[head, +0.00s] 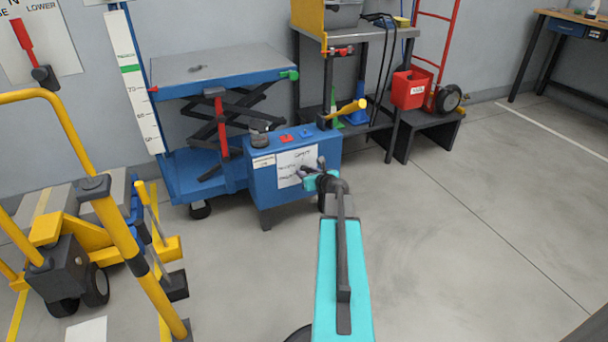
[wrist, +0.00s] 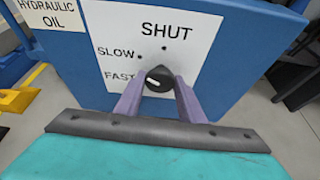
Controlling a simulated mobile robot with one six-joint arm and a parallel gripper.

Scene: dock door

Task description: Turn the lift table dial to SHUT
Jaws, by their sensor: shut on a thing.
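The dial (wrist: 158,79) is a small black knob with a white mark on a white label panel (wrist: 185,60). Its white mark points left, roughly towards FAST. SHUT is printed above and to the right of the knob, SLOW at upper left, FAST at left. My gripper (wrist: 160,85) has its two purple fingers on either side of the knob and is shut on it. In the head view my gripper (head: 307,172) reaches the panel (head: 290,161) on the blue power box (head: 262,188) and hides the dial.
The lift table (head: 220,65) stands behind the box, with a yellow-ended lever (head: 345,109) at the box's right. A yellow pallet truck (head: 75,250) and yellow rail (head: 130,240) are at left. Floor at right is clear.

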